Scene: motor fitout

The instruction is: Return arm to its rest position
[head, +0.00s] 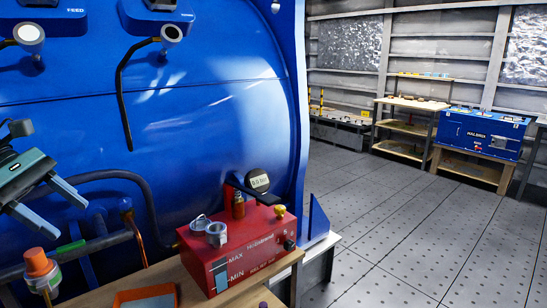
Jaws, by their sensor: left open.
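My left gripper (72,222) is at the left edge of the head view. Its two grey fingers are apart, point down and to the right, and hold nothing. It hangs in front of the big blue motor housing (215,110), above the wooden bench top, left of the red box (240,248) marked MAX and MIN. Whether it touches the pipes behind it I cannot tell. My right gripper is not in view.
An orange-capped fitting (38,265) stands below the gripper. An orange-rimmed tray (147,298) lies on the bench (265,293). Metal rings and a round gauge (258,180) sit on or by the red box. Shelves (408,128) and a blue case (480,134) stand far right; the floor between is clear.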

